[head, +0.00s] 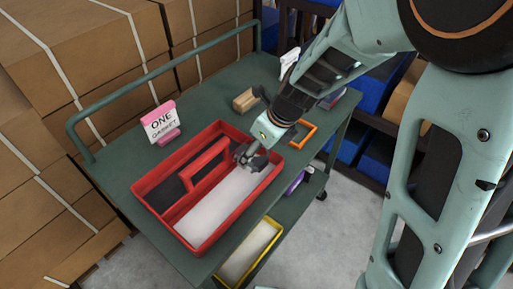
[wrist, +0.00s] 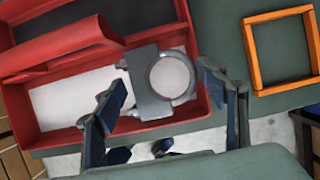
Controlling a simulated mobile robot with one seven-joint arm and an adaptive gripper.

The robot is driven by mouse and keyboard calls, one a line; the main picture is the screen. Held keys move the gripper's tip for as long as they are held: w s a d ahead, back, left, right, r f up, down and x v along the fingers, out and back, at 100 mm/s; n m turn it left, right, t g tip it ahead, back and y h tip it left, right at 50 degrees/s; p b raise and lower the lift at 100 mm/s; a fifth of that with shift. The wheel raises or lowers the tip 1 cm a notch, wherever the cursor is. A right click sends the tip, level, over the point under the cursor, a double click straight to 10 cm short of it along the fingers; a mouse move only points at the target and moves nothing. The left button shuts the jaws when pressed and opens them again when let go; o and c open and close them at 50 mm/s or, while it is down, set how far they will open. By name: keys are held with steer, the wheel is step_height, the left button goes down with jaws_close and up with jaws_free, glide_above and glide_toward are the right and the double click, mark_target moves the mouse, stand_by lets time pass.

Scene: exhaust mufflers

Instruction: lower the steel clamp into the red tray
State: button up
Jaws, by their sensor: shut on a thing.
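The red tray (head: 233,212) stands on the green cart top, with a raised handle and divider along its middle and a pale floor on the near side. In the wrist view its red wall (wrist: 58,140) runs along the lower left. The steel clamp (wrist: 142,76), a grey ring with a flat lug, shows between my fingers, over the pale compartment near the tray's right end. My gripper (head: 251,160) is shut on the clamp, pointing down at that end of the tray. In the head view the fingers largely hide the clamp. I cannot tell its exact height above the tray floor.
An orange square frame (head: 303,134) lies right of the tray. A pink sign (head: 161,123) reading "ONE GASKET" and a tan block (head: 245,100) stand behind it. A yellow-rimmed bin (head: 250,250) sits on the lower shelf. Cardboard boxes (head: 75,60) stand behind the cart rail.

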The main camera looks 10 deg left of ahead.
steer(key=shift+f+b, duration=0.45)
steer(key=shift+f, duration=0.15)
stand_by(0.4)
steer(key=o, duration=1.4)
